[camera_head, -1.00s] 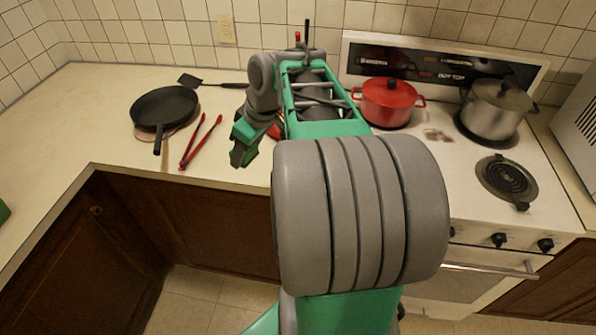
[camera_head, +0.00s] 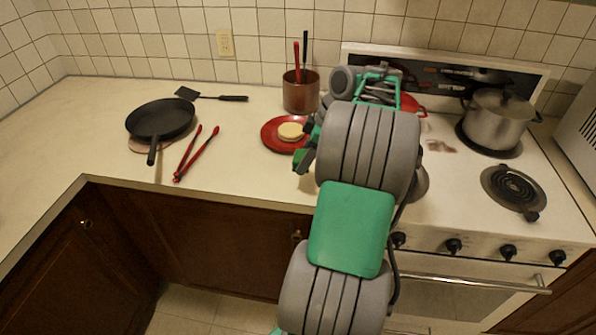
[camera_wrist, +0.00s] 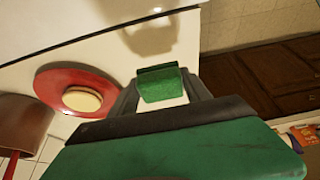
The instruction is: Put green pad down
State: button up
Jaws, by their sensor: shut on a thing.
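The green pad (camera_wrist: 162,84) is a small green block between the fingertips of my gripper (camera_wrist: 160,90) in the wrist view. My gripper is shut on it. In the head view my gripper (camera_head: 304,156) is partly hidden by my arm, with a bit of green at its tip. It hangs over the counter's front part, just right of and nearer than the red plate (camera_head: 272,144). The pad looks clear of the counter, with a shadow beyond it in the wrist view; its exact height is hard to tell.
A round yellowish item (camera_head: 290,131) lies on the red plate. A copper pot (camera_head: 300,95) with utensils stands behind it. Red tongs (camera_head: 197,155), a black pan (camera_head: 160,118) and a spatula (camera_head: 215,97) lie left. The stove (camera_head: 450,180) is right. Counter between tongs and plate is clear.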

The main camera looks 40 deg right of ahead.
aim_at(294, 177)
jog(key=w+f, duration=0.2)
jog(key=f, duration=0.1)
jog(key=shift+w+f, duration=0.25)
jog(key=shift+w, duration=0.15)
notch_tip(294, 177, down, 3)
jog(key=shift+r, duration=0.2)
jog(key=shift+s, duration=0.1)
